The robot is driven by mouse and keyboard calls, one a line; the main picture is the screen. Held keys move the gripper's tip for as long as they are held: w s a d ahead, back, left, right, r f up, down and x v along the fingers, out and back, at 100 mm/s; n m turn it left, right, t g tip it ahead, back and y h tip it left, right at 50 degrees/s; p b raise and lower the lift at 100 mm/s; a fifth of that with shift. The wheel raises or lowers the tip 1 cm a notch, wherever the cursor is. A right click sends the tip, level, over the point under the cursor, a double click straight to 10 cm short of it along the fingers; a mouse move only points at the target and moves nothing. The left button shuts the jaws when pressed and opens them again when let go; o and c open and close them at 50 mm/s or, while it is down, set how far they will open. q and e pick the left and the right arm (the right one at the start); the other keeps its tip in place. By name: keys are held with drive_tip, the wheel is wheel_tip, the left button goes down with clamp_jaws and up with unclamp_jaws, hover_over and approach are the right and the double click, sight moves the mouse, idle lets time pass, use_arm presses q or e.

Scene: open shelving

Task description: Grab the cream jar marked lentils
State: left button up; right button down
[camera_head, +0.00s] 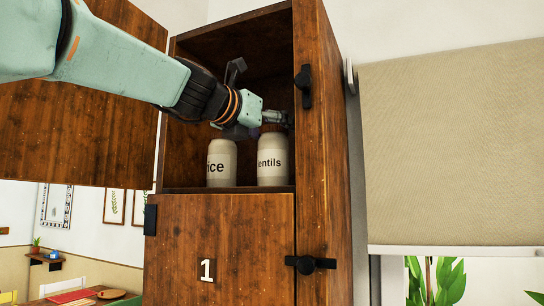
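The cream lentils jar (272,172) stands upright on the cabinet shelf at the right, with most of its label showing. A matching jar (221,168) with a label ending in "ice" stands to its left, with a small gap between them. My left arm reaches in from the upper left. My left gripper (276,119) is at the top of the lentils jar and covers part of its upper end. Whether the fingers are open, shut or touching the jar is not clear. My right gripper is not in view.
The wooden cabinet's upper compartment is open, with its side panel (322,150) close to the lentils jar's right. An open door (75,125) is at the left. The lower door (222,260), marked 1, is shut. A window blind (455,150) hangs at the right.

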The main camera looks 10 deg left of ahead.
use_arm(q)
drive_tip(key=shift+w+d+f, duration=0.2)
drive_tip(key=shift+w+d, duration=0.05)
drive_tip(key=shift+w, duration=0.25)
drive_tip(key=c, duration=0.6)
drive_tip(key=shift+s+a+r, duration=0.2)
drive_tip(key=shift+s, duration=0.2)
drive_tip(key=c, duration=0.6)
drive_tip(key=shift+w+d, duration=0.15)
drive_tip(key=shift+w, duration=0.2)
clamp_jaws()
